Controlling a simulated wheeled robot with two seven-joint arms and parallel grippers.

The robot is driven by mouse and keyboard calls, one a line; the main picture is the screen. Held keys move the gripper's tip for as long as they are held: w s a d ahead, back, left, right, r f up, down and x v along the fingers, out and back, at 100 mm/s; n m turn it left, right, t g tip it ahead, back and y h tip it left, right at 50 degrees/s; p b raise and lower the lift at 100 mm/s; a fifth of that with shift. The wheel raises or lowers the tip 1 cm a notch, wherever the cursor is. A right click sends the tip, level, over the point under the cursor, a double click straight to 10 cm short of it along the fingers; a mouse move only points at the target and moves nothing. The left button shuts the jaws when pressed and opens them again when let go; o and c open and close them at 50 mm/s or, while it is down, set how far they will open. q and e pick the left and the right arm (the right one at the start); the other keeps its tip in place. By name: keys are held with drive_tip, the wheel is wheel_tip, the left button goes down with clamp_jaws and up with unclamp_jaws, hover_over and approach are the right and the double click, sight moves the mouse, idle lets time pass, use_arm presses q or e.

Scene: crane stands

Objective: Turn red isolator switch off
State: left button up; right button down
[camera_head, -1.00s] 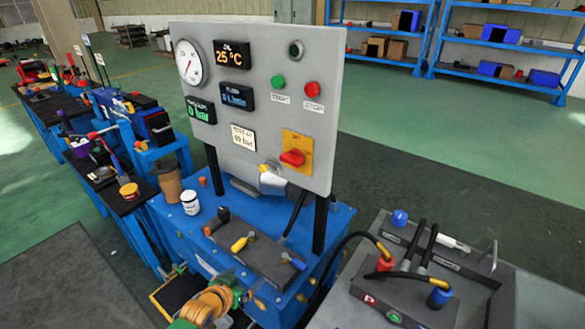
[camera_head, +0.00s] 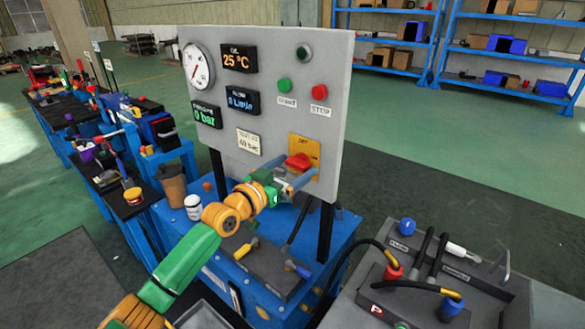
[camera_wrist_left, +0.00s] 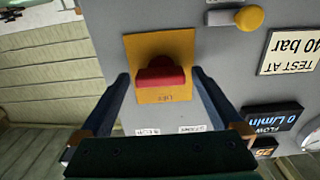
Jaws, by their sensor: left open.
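The red isolator switch (camera_head: 298,162) sits on a yellow-orange plate (camera_head: 305,148) at the lower right of the grey control panel (camera_head: 225,160). In the left wrist view the red knob (camera_wrist_left: 160,78) is near the middle, on its plate (camera_wrist_left: 158,45). My left gripper (camera_head: 300,178) is in front of the switch, with its fingers pointing at the panel. In the wrist view its two fingers (camera_wrist_left: 160,98) are spread wide, one on each side of the knob, with gaps on both sides. Whether the fingertips touch the panel is unclear. My right gripper is not in view.
A green START button (camera_head: 284,84) and a red STOP button (camera_head: 319,91) are above the switch. A yellow knob (camera_wrist_left: 249,18) shows beside the plate in the wrist view.

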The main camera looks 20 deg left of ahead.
use_arm(q)
drive_tip(key=c, duration=1.3)
drive_tip(key=shift+n, duration=0.4)
drive_tip(key=n+p, duration=0.1)
drive_tip(key=n, duration=0.3)
drive_tip(key=n+p, duration=0.1)
drive_tip(key=n, duration=0.3)
drive_tip(key=shift+r, duration=0.1)
drive_tip(key=n+p, duration=0.1)
drive_tip(key=n, duration=0.4)
drive_tip(key=shift+a+n+p, duration=0.1)
drive_tip(key=shift+n+p, duration=0.5)
drive_tip(key=shift+n, duration=1.6)
